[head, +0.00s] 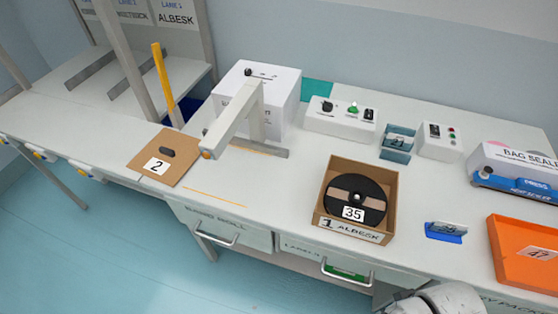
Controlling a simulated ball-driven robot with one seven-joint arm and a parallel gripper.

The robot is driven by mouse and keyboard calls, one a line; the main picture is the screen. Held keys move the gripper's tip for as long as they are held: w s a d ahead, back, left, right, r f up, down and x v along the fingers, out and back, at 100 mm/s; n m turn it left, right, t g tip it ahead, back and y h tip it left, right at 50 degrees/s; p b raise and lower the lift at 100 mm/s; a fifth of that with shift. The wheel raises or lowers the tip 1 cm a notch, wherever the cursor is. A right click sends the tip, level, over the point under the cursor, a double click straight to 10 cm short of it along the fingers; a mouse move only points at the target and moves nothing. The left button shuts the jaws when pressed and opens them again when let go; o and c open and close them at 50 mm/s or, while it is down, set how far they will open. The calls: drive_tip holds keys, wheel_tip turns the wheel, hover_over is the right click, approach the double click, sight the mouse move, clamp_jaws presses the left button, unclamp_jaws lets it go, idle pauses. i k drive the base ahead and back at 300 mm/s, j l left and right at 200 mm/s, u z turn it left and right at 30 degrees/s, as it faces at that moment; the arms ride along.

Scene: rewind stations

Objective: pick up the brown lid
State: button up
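The brown lid (181,160) lies flat on the white bench, left of the middle in the head view. It is a square brown panel with a dark grip on top and a white label marked 2. Nothing covers it. My gripper is not in view; only a white rounded part of my own arm shows at the bottom edge, right of the middle, far from the lid.
An open brown box (388,203) holding a black reel (374,190) stands right of the middle. A white post (232,122) with an arm stands just right of the lid. An orange tray (509,262) is at the far right. Bench is clear in front of the post.

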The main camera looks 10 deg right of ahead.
sight(169, 156)
drive_tip(key=u, duration=0.25)
drive_tip(key=i+j+u, duration=0.2)
drive_tip(key=u, duration=0.15)
drive_tip(key=i+j+u, duration=0.2)
drive_tip(key=u, duration=0.15)
drive_tip(key=i+j+u, duration=0.15)
drive_tip(key=i, duration=0.4)
drive_tip(key=i+j+u, duration=0.1)
drive_tip(key=i+j, duration=0.15)
drive_tip(key=i, duration=0.3)
